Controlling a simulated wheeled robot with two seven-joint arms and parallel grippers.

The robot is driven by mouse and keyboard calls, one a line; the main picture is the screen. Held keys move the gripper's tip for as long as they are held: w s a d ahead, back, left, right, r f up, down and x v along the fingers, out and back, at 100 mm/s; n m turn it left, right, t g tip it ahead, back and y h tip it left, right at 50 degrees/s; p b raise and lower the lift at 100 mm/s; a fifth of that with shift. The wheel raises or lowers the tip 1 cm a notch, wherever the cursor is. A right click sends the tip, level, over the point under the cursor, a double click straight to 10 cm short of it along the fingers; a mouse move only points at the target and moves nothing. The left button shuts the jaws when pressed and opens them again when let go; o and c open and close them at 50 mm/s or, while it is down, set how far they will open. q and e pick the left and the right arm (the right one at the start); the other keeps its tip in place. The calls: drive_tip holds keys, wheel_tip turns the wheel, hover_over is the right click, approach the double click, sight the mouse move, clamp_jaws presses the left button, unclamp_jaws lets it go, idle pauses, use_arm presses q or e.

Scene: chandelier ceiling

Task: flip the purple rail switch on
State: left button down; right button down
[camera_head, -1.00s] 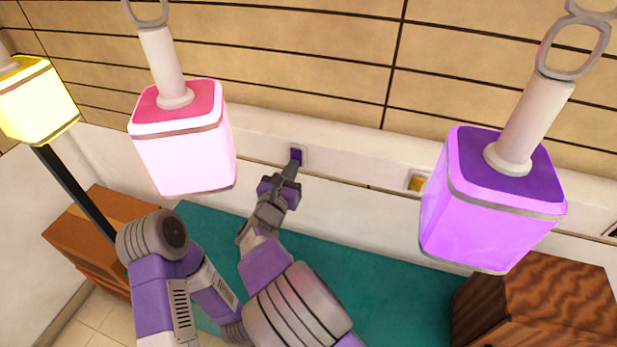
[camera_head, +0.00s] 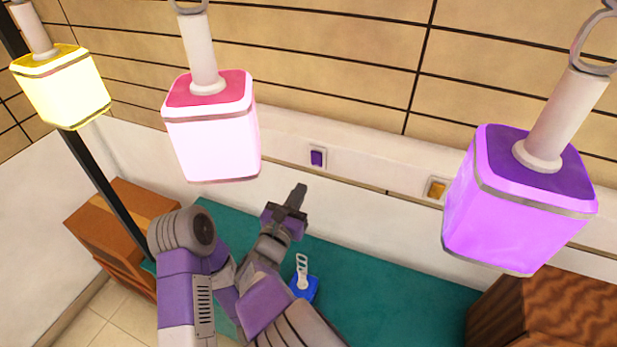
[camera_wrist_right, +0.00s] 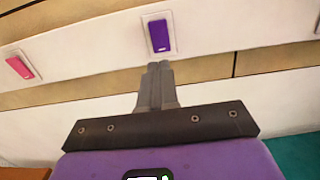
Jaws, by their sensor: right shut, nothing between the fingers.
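The purple rail switch (camera_head: 317,157) is a small purple rocker in a pale frame on the white wall rail. It also shows in the right wrist view (camera_wrist_right: 158,36), beyond my fingertips. My right gripper (camera_head: 299,190) is shut and empty, below and apart from the switch; its closed fingers also show in the right wrist view (camera_wrist_right: 160,68). The purple lamp (camera_head: 515,213) hangs at the right and glows. I cannot tell for sure which way the rocker is tipped. My left gripper is not in view.
A pink lamp (camera_head: 211,140) and a yellow lamp (camera_head: 63,90) hang at the left, both glowing. An amber switch (camera_head: 436,189) and a pink switch (camera_wrist_right: 20,66) sit on the rail. A blue object (camera_head: 304,288) rests on the teal surface (camera_head: 400,300). Wooden furniture (camera_head: 560,305) stands at the right.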

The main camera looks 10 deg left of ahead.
drive_tip(key=v, duration=0.5)
drive_tip(key=shift+s+a+f, duration=0.1)
drive_tip(key=shift+s+f, duration=0.05)
drive_tip(key=shift+s, duration=0.25)
drive_tip(key=s+d+f+m+g+h, duration=0.15)
drive_tip(key=d+f+m+g, duration=0.35)
drive_tip(key=d+f, duration=0.5)
drive_tip(key=s+d+f+m+g+h, duration=0.1)
drive_tip(key=s+d+f+m+g, duration=0.15)
drive_tip(key=d+f+g, duration=0.8)
drive_tip(key=s+f+m+g+y, duration=0.1)
drive_tip(key=s+f+m+y, duration=0.4)
drive_tip(key=m, duration=0.9)
drive_tip(key=s+d+f+m+g+y, duration=0.1)
drive_tip(key=s+f+m+y, duration=0.5)
drive_tip(key=s+f+m, duration=0.3)
wheel_tip(320, 180, down, 3)
drive_tip(key=m, duration=0.5)
drive_tip(key=shift+d+g, duration=0.25)
drive_tip(key=shift+g, duration=0.1)
